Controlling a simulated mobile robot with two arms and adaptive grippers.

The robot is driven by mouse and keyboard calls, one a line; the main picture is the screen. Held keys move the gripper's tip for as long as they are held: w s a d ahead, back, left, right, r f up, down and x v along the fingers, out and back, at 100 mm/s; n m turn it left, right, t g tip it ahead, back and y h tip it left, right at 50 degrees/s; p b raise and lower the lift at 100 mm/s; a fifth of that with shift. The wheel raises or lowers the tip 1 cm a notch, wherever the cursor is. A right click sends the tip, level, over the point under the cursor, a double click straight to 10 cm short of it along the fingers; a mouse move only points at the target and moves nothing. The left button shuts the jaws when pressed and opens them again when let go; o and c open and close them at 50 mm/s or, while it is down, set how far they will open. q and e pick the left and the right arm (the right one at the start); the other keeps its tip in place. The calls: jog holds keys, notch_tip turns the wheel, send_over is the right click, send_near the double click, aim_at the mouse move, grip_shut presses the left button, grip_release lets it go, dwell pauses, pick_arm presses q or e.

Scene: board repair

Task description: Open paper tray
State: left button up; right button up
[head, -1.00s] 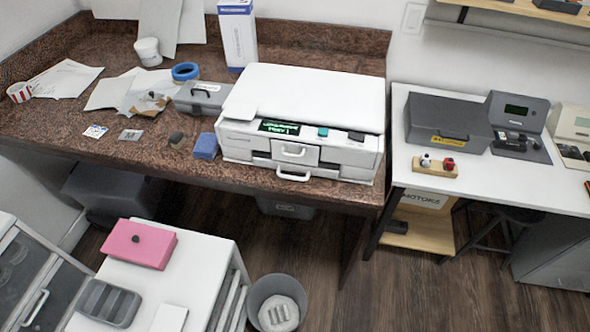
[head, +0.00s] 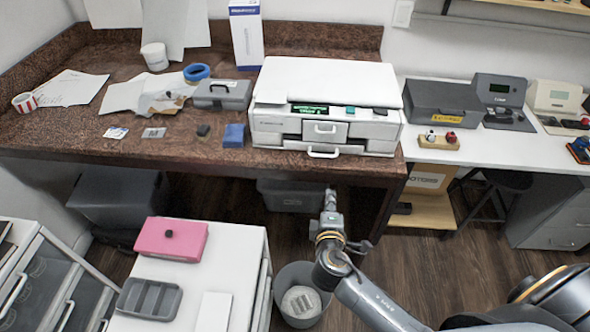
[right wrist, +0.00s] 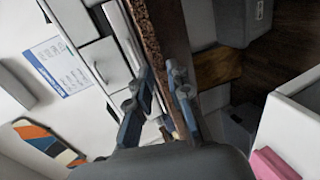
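The white printer (head: 270,130) sits at the right end of the brown counter. Its front has an upper drawer handle (head: 325,127) and a lower tray handle (head: 323,152) at the base. The front looks closed in the head view. My right gripper (head: 331,198) is below the counter edge, in front of the printer and apart from it. In the right wrist view its two fingers (right wrist: 160,82) are spread, with the counter edge showing between them. The printer front (right wrist: 105,62) lies to their left there. My left gripper is in no view.
The counter's front edge (head: 200,162) lies between my right gripper and the printer. A blue block (head: 234,136) is left of the printer. Below are a white cabinet with a pink box (head: 172,239) and a waste bin (head: 300,292). Open floor lies to the right.

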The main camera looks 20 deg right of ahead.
notch_tip(320, 180, up, 4)
jog(key=a+r+t, duration=0.1)
jog(key=a, duration=0.1)
jog(key=p, duration=0.2)
send_near(326, 156)
jog(key=shift+h, duration=0.3)
jog(key=x, duration=0.8)
jog(key=shift+a+f, duration=0.1)
jog(key=shift+f, duration=0.05)
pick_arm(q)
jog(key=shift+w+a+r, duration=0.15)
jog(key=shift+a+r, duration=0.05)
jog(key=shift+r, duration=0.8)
pick_arm(e)
grip_shut()
